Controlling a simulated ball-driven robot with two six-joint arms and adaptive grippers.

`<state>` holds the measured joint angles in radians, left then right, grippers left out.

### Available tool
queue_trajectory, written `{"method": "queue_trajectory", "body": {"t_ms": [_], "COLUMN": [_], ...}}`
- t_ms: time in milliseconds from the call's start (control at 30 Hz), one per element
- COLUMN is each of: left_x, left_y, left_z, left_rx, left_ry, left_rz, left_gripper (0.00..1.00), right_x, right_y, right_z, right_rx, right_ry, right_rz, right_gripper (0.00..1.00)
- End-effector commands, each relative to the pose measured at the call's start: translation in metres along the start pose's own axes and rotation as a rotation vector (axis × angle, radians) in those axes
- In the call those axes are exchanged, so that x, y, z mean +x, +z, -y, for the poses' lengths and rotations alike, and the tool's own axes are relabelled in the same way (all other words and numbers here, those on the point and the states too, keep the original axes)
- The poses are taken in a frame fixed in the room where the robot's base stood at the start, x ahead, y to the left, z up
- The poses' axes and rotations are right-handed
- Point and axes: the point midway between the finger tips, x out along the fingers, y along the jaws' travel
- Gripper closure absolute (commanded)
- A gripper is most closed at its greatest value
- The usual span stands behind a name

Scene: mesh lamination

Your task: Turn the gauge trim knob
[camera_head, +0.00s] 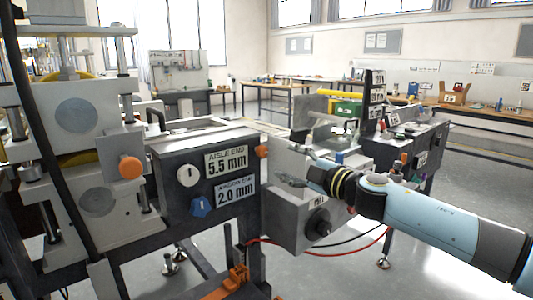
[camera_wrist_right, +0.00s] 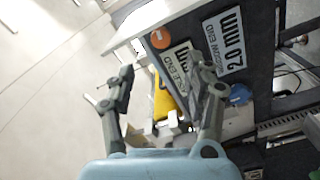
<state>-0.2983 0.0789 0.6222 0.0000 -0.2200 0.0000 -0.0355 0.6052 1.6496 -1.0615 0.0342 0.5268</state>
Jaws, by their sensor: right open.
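A dark panel (camera_head: 178,222) on the machine carries a white round knob (camera_head: 188,176) by the "5.5 mm" plate (camera_head: 226,162) and a blue knob (camera_head: 201,206) by the "2.0 mm" plate (camera_head: 235,195). I cannot tell which is called the gauge trim knob. My right gripper (camera_head: 287,170) is open, right of the panel and apart from both knobs. In the right wrist view its fingers (camera_wrist_right: 161,65) are spread with nothing gripped. One finger partly covers the 5.5 mm plate; the blue knob (camera_wrist_right: 240,94) shows right of it. My left gripper is out of view.
An orange knob (camera_head: 130,167) sits on the roller machine left of the panel. A smaller orange button (camera_head: 262,152) is at the panel's right edge. A grey box (camera_head: 283,226) with a black knob (camera_head: 320,226) stands below my right gripper. Red and black cables hang near it.

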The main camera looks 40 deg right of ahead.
Motion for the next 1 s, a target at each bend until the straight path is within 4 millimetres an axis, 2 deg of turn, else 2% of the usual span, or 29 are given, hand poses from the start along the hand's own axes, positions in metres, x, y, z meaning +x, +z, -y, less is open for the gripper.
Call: {"method": "queue_trajectory", "body": {"t_ms": [133,300,500,667,900,933,1000], "left_x": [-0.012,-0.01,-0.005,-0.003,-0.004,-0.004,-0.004], "left_y": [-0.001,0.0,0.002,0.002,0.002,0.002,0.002], "left_z": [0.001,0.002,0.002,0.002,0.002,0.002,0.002], "left_rx": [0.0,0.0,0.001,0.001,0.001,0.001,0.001], "left_ry": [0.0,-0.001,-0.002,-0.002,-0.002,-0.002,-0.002], "left_rz": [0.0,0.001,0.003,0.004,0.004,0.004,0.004], "left_gripper": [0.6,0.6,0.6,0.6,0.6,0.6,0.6], "right_x": [0.026,0.061,0.09,0.1,0.101,0.101,0.101], "right_y": [-0.003,-0.001,0.001,0.0,0.0,0.0,0.0], "right_z": [-0.004,0.0,0.002,0.002,0.001,0.001,0.001], "right_rx": [0.008,0.006,0.005,0.005,0.004,0.004,0.004], "right_ry": [0.003,0.002,0.0,-0.003,-0.003,-0.003,-0.003], "right_rz": [0.0,0.001,0.002,0.001,0.001,0.001,0.001], "right_gripper": [0.47,0.47,0.47,0.47,0.47,0.48,0.57]}}
